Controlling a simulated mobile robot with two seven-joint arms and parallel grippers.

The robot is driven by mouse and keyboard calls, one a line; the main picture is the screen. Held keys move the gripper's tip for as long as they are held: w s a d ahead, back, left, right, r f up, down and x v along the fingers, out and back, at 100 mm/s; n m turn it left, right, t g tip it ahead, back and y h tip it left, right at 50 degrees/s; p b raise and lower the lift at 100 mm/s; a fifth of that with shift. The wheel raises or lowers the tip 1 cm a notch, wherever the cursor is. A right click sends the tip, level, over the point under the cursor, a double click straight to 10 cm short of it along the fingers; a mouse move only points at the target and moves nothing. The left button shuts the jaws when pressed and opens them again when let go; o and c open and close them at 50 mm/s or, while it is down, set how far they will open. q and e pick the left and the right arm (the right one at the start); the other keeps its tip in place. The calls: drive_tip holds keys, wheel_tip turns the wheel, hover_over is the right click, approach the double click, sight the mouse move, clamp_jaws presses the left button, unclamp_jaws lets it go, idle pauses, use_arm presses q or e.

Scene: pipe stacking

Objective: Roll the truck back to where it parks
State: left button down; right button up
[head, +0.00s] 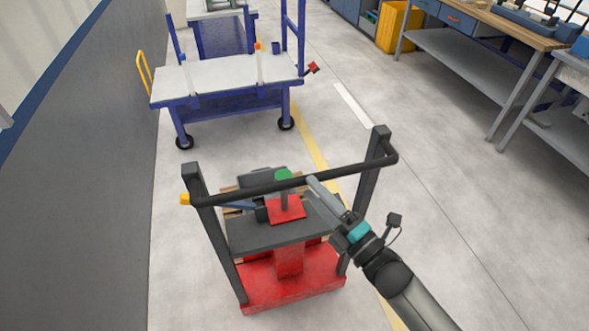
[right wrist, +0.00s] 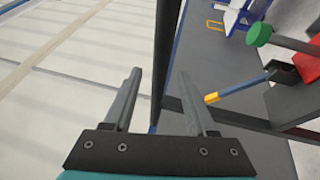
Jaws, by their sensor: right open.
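The truck stands upright on the floor in front of me in the head view. It has a red base (head: 300,285), two dark posts and a dark push bar (head: 250,188) across the top. Red parts with a green knob (head: 284,174) show at its middle. My right gripper (head: 322,192) is at the push bar, right of its middle, with open fingers. In the right wrist view, a dark bar (right wrist: 167,50) runs through the gap between the open fingers (right wrist: 160,80); I cannot tell whether they touch it. My left gripper is out of view.
A blue cart with a pale top (head: 225,75) stands beyond the truck. A grey wall (head: 70,150) runs along the left. Workbenches (head: 480,75) and a yellow bin (head: 398,27) stand at the right. Open floor (head: 460,240) with a yellow line lies to the truck's right.

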sight(300, 177)
drive_tip(key=x, duration=0.7)
clamp_jaws()
idle(0.4)
idle(1.0)
